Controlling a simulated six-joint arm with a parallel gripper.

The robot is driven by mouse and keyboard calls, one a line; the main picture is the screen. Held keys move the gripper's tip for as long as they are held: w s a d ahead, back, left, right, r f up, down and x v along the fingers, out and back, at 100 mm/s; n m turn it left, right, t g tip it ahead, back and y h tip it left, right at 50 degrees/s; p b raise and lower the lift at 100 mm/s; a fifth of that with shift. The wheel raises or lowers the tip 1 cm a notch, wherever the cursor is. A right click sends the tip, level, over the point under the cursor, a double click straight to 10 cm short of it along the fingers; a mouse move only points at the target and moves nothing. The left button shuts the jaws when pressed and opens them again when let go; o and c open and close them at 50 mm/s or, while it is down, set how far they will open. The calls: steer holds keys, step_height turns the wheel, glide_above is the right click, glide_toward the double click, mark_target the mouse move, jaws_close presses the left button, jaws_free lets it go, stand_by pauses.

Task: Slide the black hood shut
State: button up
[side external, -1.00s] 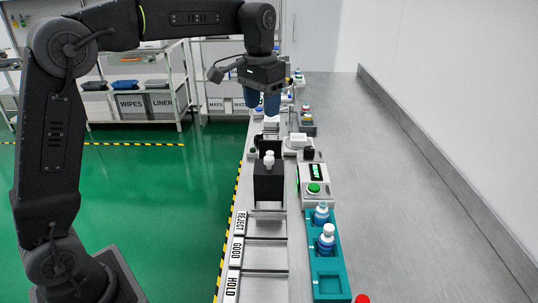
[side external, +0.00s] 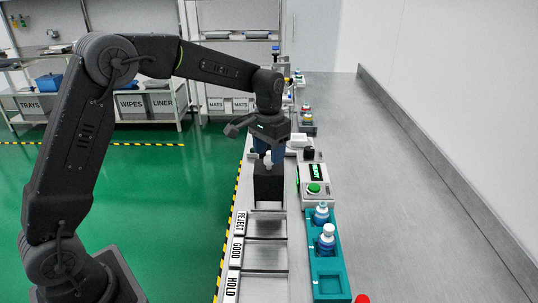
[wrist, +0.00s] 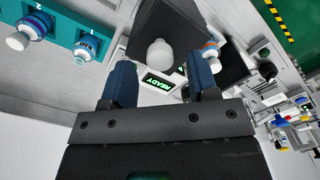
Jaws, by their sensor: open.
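The black hood (side external: 268,184) is a dark box over the metal track, with a white knob (side external: 268,158) standing on top. In the wrist view the hood (wrist: 150,22) is at the top and its round knob (wrist: 160,53) shows between my fingertips. My gripper (side external: 268,161) is over the hood, pointing down, with its blue fingers apart on either side of the knob. In the wrist view my gripper (wrist: 160,64) shows a gap on both sides of the knob. I cannot tell whether either finger touches it. What lies under the hood is hidden.
A control box (side external: 314,189) with a green button and lit display stands right of the hood. A teal rack (side external: 328,289) holds two white-capped vials. Chutes labelled REJECT, GOOD and HOLD lie in front. The bench to the right is clear up to a raised edge.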

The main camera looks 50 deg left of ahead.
steer(key=shift+f, duration=0.75)
steer(key=shift+c, duration=0.4)
jaws_close()
